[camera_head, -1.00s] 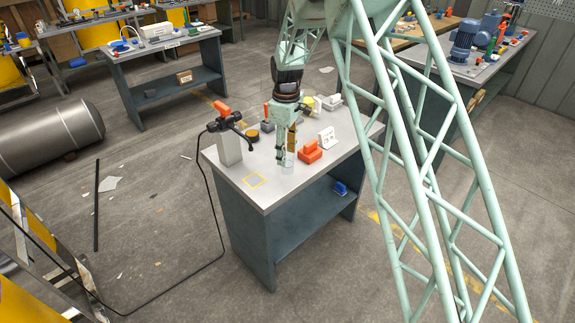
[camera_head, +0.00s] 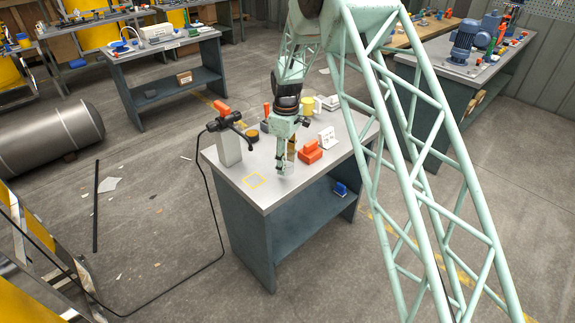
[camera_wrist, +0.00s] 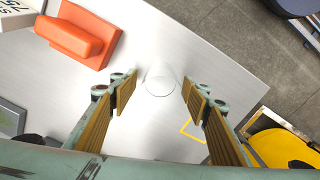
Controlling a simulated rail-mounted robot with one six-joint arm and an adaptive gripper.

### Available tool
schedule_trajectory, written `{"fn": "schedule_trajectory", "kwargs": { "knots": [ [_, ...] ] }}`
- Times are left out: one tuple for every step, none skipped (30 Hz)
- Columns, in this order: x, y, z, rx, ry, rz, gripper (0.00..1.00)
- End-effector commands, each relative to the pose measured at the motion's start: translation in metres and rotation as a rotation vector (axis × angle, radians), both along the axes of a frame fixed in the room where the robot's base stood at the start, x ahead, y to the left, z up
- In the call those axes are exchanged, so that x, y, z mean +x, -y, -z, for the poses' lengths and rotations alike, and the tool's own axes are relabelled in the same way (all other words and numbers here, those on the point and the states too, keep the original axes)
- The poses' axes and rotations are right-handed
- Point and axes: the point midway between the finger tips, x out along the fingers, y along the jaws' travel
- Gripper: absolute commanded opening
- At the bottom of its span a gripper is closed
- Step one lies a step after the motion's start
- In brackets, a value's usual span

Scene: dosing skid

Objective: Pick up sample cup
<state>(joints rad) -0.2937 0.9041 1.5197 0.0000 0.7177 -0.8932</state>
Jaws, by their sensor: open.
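The sample cup (camera_wrist: 161,79) is a small, clear or whitish cup standing on the light grey bench top (camera_wrist: 205,55). In the wrist view it shows just beyond and between my fingertips. My gripper (camera_wrist: 157,92) is open, with a ribbed finger to either side of the cup, and holds nothing. In the head view my gripper (camera_head: 283,165) points down over the bench. There the cup is hard to make out around the fingers. I cannot tell how high the fingertips are above the bench.
An orange block (camera_head: 309,152) and a white numbered sign (camera_head: 326,137) stand close to the gripper. A yellow outlined square (camera_head: 254,180) marks clear bench top at the front.

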Motion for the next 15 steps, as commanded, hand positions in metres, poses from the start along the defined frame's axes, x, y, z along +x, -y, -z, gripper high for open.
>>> {"fn": "schedule_trajectory", "kwargs": {
  "knots": [
    [0.0, 0.0, -0.0001, 0.0, 0.0, 0.0, 0.43],
    [0.0, 0.0, -0.0001, 0.0, 0.0, 0.0, 0.43],
    [0.0, 0.0, -0.0001, 0.0, 0.0, 0.0, 0.43],
    [0.0, 0.0, -0.0001, 0.0, 0.0, 0.0, 0.43],
    [0.0, 0.0, -0.0001, 0.0, 0.0, 0.0, 0.43],
    [0.0, 0.0, -0.0001, 0.0, 0.0, 0.0, 0.4],
    [0.0, 0.0, -0.0001, 0.0, 0.0, 0.0, 0.38],
    [0.0, 0.0, -0.0001, 0.0, 0.0, 0.0, 0.35],
    [0.0, 0.0, -0.0001, 0.0, 0.0, 0.0, 0.31],
    [0.0, 0.0, -0.0001, 0.0, 0.0, 0.0, 0.29],
    [0.0, 0.0, -0.0001, 0.0, 0.0, 0.0, 0.26],
    [0.0001, 0.0, -0.0001, 0.0, 0.0, 0.0, 0.22],
    [0.0, 0.0, -0.0001, 0.0, 0.0, 0.0, 0.2],
    [0.0, 0.0, -0.0001, 0.0, 0.0, 0.0, 0.17],
    [0.0, 0.0, -0.0001, 0.0, 0.0, 0.0, 0.17]
  ]
}}
